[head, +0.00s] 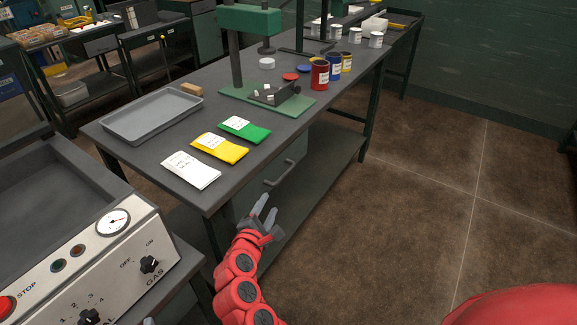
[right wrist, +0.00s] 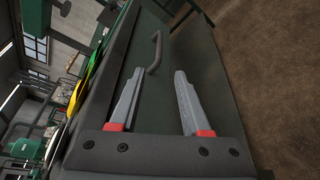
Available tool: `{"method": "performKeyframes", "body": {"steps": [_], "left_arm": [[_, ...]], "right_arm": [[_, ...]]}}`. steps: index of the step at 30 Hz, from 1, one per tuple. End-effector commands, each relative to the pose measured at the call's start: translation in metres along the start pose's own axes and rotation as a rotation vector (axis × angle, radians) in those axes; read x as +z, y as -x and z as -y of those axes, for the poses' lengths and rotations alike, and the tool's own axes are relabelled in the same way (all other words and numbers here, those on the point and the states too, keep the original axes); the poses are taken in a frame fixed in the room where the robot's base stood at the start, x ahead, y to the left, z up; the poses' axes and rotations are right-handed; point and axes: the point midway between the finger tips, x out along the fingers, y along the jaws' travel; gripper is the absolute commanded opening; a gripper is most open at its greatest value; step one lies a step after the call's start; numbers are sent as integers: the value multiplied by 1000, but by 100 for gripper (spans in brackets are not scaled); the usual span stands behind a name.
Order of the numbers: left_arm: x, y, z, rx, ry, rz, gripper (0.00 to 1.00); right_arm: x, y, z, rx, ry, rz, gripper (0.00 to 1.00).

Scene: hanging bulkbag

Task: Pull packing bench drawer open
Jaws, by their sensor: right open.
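The packing bench drawer (head: 293,160) sits under the dark bench top, and its green-grey front looks shut. Its bar handle (head: 281,172) shows on the front, and the handle also shows in the right wrist view (right wrist: 155,52). My right gripper (head: 267,207) is open and empty, in front of the drawer and short of the handle. In the right wrist view its two fingers (right wrist: 158,90) point toward the drawer front, with the handle beyond the tips and nearer the left finger. They do not appear to touch it. My left gripper is not clearly in view.
The bench top holds a grey tray (head: 150,115), white, yellow and green packets (head: 220,147), a green press stand (head: 250,20) and several small cans (head: 320,74). A gas control panel (head: 100,260) stands at lower left. The floor (head: 420,200) at right is clear.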

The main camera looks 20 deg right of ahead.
Motion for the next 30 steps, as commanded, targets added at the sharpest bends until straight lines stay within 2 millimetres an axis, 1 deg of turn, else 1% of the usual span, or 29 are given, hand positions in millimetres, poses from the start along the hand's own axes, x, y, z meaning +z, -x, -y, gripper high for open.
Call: {"method": "performKeyframes", "body": {"steps": [2, 5, 8, 15, 17, 18, 21, 24, 30], "left_arm": [[0, 0, 0, 0, 0, 0, 50], [0, 0, 0, 0, 0, 1, 50], [0, 0, 0, 0, 0, 0, 50], [0, 0, 0, 0, 0, 0, 50], [0, 1, 0, 0, 0, 0, 50], [0, 1, 0, 0, 0, 0, 50], [0, 2, 0, 0, 0, 0, 50], [1, 4, 0, 0, 0, 0, 50], [1, 5, 0, 0, 0, 0, 50]], "right_arm": [[1, -4, 1, -4, 1, 3, 47], [2, -17, 2, -7, 2, 6, 47], [2, -37, 2, -9, 1, 7, 47], [2, -96, 2, -8, 0, 6, 47], [2, -109, 0, -4, -1, 4, 47], [2, -119, 2, -8, 1, 5, 47], [1, -138, 0, -3, -2, 3, 47], [1, -153, 2, -5, 2, 3, 47], [1, -170, 1, -3, 1, 2, 47]]}}
